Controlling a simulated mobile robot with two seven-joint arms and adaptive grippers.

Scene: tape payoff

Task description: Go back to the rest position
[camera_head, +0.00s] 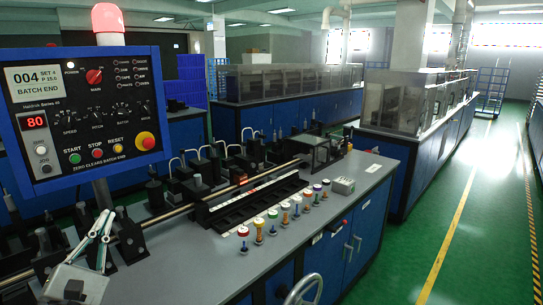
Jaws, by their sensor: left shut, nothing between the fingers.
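My left gripper (105,216) shows at the lower left of the head view, with its pale fingers with green edges pointing up and away. The fingers are shut and nothing is held between them. It is in front of the long metal shaft (180,211) of the machine and below the control panel (88,115); I cannot tell whether it touches anything. My right gripper is not in view.
The grey machine bench (205,262) carries a row of colored knobs (272,214) and a dark slotted rail (250,200). A handwheel (303,290) is at the front. A red lamp (108,18) tops the panel. Green floor (400,240) is clear at right.

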